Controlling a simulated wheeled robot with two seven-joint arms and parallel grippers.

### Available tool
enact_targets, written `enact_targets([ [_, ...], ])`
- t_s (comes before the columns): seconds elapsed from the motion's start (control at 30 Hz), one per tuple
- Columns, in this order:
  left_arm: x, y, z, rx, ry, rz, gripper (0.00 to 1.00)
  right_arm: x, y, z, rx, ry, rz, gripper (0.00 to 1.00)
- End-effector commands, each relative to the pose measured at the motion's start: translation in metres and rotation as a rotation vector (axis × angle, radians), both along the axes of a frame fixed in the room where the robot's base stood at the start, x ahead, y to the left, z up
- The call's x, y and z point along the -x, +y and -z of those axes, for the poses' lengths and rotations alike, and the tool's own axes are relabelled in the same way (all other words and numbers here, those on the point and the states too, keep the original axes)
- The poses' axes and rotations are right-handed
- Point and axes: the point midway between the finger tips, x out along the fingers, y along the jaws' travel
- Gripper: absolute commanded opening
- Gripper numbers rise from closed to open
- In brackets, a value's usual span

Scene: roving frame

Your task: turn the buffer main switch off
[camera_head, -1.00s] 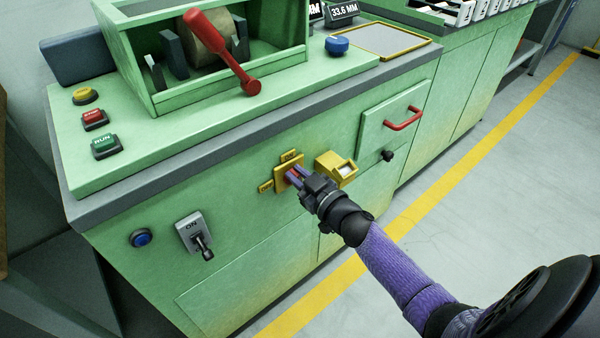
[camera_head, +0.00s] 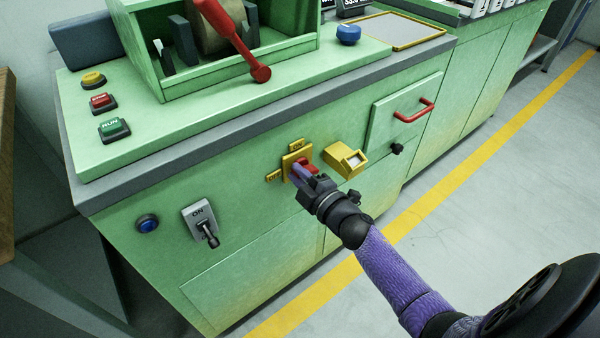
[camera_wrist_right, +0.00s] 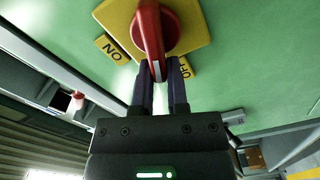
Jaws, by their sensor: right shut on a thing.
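The main switch is a red rotary handle (camera_head: 306,163) on a yellow plate (camera_head: 288,162) on the green cabinet's front. My right gripper (camera_head: 300,171) has its purple fingers at the handle. In the right wrist view the fingers (camera_wrist_right: 162,70) are shut on the red handle (camera_wrist_right: 151,35), one on each side. There the handle points down the picture, between the ON label (camera_wrist_right: 113,48) and the OFF label (camera_wrist_right: 187,68), nearer to OFF. The OFF label is partly hidden by a finger. My left gripper is not in view.
A yellow box-like fitting (camera_head: 345,160) sits just right of the switch, close to my gripper. A grey ON lever switch (camera_head: 200,220) and blue button (camera_head: 148,223) are lower left. A red drawer handle (camera_head: 413,111) and black knob (camera_head: 397,149) are to the right.

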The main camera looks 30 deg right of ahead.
Motion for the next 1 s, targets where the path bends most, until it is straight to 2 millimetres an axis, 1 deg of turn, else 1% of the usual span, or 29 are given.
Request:
enact_targets([
  [0.03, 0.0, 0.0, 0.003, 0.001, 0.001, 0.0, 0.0, 0.001, 0.0, 0.006, 0.036, 0.005, 0.002, 0.0],
  [0.3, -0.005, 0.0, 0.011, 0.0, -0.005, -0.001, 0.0, 0.001, 0.001, 0.011, 0.24, -0.01, 0.002, 0.0],
  [0.5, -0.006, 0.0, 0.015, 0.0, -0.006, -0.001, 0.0, 0.001, 0.001, 0.013, 0.342, -0.019, 0.002, 0.0],
  [0.7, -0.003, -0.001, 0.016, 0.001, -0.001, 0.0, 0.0, 0.001, 0.002, 0.014, 0.396, -0.023, 0.002, 0.0],
  [1.0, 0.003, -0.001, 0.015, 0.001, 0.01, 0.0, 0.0, 0.001, 0.001, 0.014, 0.421, -0.026, 0.002, 0.0],
])
